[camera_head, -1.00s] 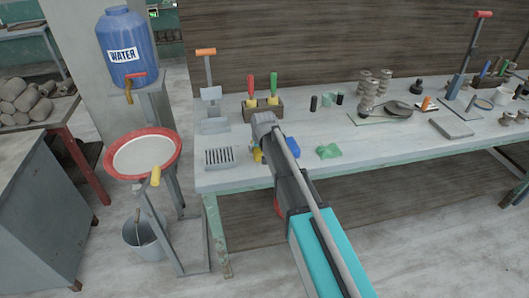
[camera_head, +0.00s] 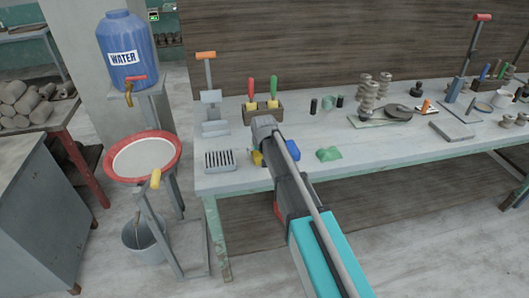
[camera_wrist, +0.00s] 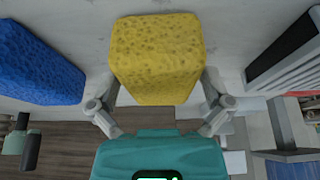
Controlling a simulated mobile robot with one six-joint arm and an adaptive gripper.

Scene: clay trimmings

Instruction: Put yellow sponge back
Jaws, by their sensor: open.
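The yellow sponge (camera_wrist: 157,58) fills the upper middle of the wrist view, a pitted block between the two fingers of my gripper (camera_wrist: 159,82). The fingers are open, one at each side of it; I cannot tell whether they touch it. In the head view a small part of the yellow sponge (camera_head: 258,158) shows on the bench beside my gripper, and my arm hides the rest. The fingertips are hidden there. A blue sponge (camera_head: 292,150) lies just right of my gripper and shows at the left of the wrist view (camera_wrist: 36,65).
A slotted grey rack (camera_head: 219,161) lies left of the sponges. A wooden block (camera_head: 263,114) with red and green-handled tools stands behind. A green lump (camera_head: 329,154) lies to the right on the bench (camera_head: 360,154). A red-rimmed basin (camera_head: 109,170) stands left of the bench.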

